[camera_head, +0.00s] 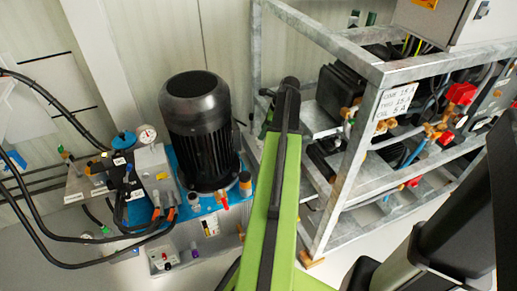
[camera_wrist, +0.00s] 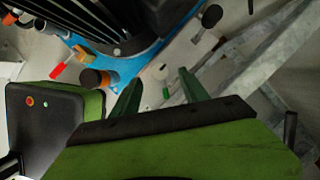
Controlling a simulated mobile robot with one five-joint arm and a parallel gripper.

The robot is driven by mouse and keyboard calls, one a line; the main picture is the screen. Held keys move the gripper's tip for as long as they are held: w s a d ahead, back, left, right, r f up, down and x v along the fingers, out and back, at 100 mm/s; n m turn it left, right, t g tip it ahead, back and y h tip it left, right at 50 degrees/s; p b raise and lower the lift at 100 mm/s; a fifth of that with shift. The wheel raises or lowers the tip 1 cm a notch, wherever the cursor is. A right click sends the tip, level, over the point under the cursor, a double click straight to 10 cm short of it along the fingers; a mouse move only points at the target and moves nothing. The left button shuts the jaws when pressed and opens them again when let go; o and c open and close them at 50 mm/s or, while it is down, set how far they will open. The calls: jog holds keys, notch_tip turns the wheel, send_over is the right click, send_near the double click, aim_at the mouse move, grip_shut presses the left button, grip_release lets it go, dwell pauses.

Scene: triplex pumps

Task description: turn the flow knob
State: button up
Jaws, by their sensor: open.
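My gripper (camera_wrist: 158,88) shows in the wrist view with two green fingers spread apart and nothing between them. A small pale round part (camera_wrist: 159,71) shows beyond the fingertips, apart from them. A black knob-like cap (camera_wrist: 212,15) on a metal stem lies above and right of the fingers. A dark cap with an orange band (camera_wrist: 93,79) lies to their left, by the blue base; a similar one (camera_head: 245,183) shows in the head view. I cannot tell which part is the flow knob. My green arm hides part of the head view.
A large black motor (camera_head: 198,130) stands on a blue base (camera_head: 205,205), with a valve block (camera_head: 155,175), gauge (camera_head: 146,134) and black hoses at left. A galvanised frame (camera_head: 345,190) with red-handled valves (camera_head: 461,93) stands at right. Its rail (camera_wrist: 255,50) runs close right of my fingers.

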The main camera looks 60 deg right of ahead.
jog(key=b+x, duration=0.2)
jog(key=x, duration=0.2)
jog(key=shift+s+f, duration=0.1)
jog(key=shift+f, duration=0.1)
jog(key=shift+w+a+f+b, duration=0.1)
jog(key=shift+w+f+b, duration=0.15)
jog(key=shift+b, duration=0.25)
jog(key=shift+r, duration=0.1)
grip_shut()
